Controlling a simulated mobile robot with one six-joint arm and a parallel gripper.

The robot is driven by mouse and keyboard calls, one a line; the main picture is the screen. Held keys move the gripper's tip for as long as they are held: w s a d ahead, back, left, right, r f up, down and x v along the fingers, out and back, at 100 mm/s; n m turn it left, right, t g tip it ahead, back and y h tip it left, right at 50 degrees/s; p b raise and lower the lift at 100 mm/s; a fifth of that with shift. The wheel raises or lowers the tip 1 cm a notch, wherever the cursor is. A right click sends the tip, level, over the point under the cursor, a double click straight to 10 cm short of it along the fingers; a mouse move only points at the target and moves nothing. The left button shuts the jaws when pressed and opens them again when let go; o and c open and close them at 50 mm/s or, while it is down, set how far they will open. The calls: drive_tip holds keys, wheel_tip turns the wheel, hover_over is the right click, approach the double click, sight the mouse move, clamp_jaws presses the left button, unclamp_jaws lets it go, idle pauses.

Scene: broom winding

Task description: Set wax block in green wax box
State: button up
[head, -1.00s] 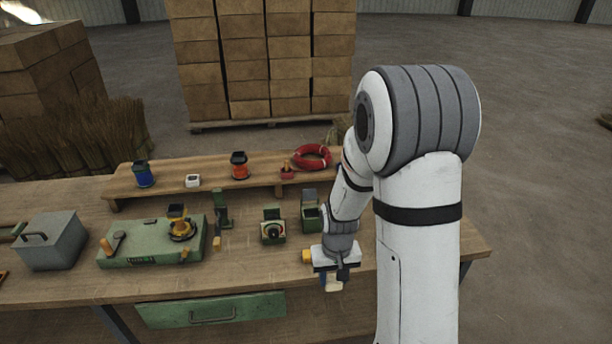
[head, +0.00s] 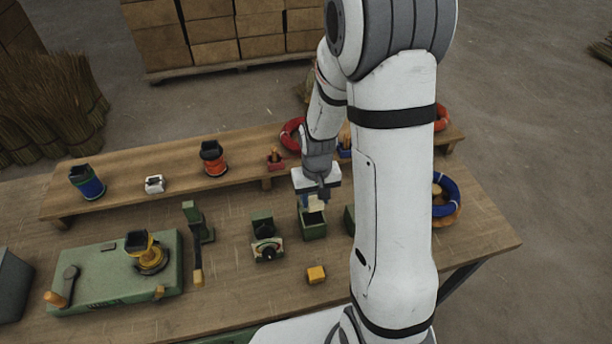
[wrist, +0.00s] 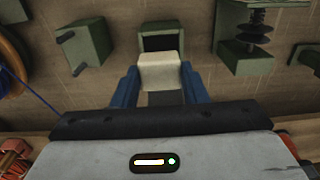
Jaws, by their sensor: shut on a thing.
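The wax block (head: 316,202), a small cream block, is held between the blue fingers of my gripper (wrist: 160,84). In the head view my gripper (head: 316,196) points down over the green wax box (head: 314,229), which stands open on the bench. In the wrist view the wax block (wrist: 161,70) overlaps the near part of the dark opening of the green wax box (wrist: 160,28). The block appears above the box; whether it touches the rim I cannot tell. My arm hides part of the bench to the right.
A yellow block (head: 316,274) lies on the bench in front of the box. A green device with a dial (head: 266,240) stands to the left. A raised shelf (head: 120,196) runs behind.

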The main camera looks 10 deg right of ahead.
sight(314, 199)
drive_tip(key=shift+w+a+f, duration=0.1)
drive_tip(key=shift+w+f, duration=0.05)
drive_tip(key=shift+w, duration=0.15)
drive_tip(key=shift+f+b, duration=2)
drive_tip(key=shift+f, duration=0.75)
drive_tip(key=shift+s, duration=0.1)
drive_tip(key=shift+f+b, duration=0.6)
drive_tip(key=shift+b, duration=0.25)
drive_tip(key=o, duration=0.7)
drive_tip(key=shift+r, duration=0.15)
drive_tip(key=shift+r+p, duration=3.8)
drive_tip(key=shift+r, duration=1.6)
